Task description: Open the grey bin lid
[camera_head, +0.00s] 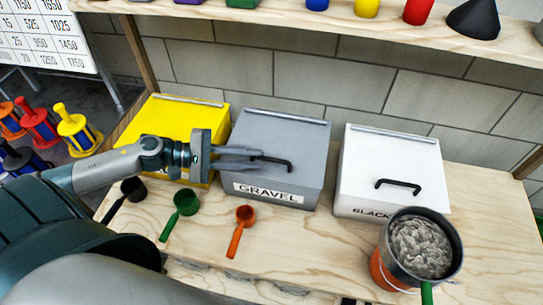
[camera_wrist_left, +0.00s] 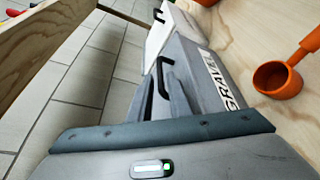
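The grey bin (camera_head: 305,147), labelled GRAVEL, stands on the wooden table between a yellow bin and a white bin. Its lid is down, with a black handle (camera_head: 272,160) on top. My left gripper (camera_head: 258,158) reaches in from the left, over the lid. Its two fingers are apart, with the tips at the left end of the handle. In the left wrist view the handle (camera_wrist_left: 161,76) shows just beyond the fingertips; I cannot tell whether they touch it. My right gripper is not in view.
The yellow bin (camera_head: 188,108) is beside my left wrist. The white bin (camera_head: 385,165) stands right of the grey one. Green (camera_head: 186,203) and orange (camera_head: 245,214) scoops lie in front. A pot of grey pieces (camera_head: 420,245) is at front right. A shelf (camera_head: 330,22) runs above.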

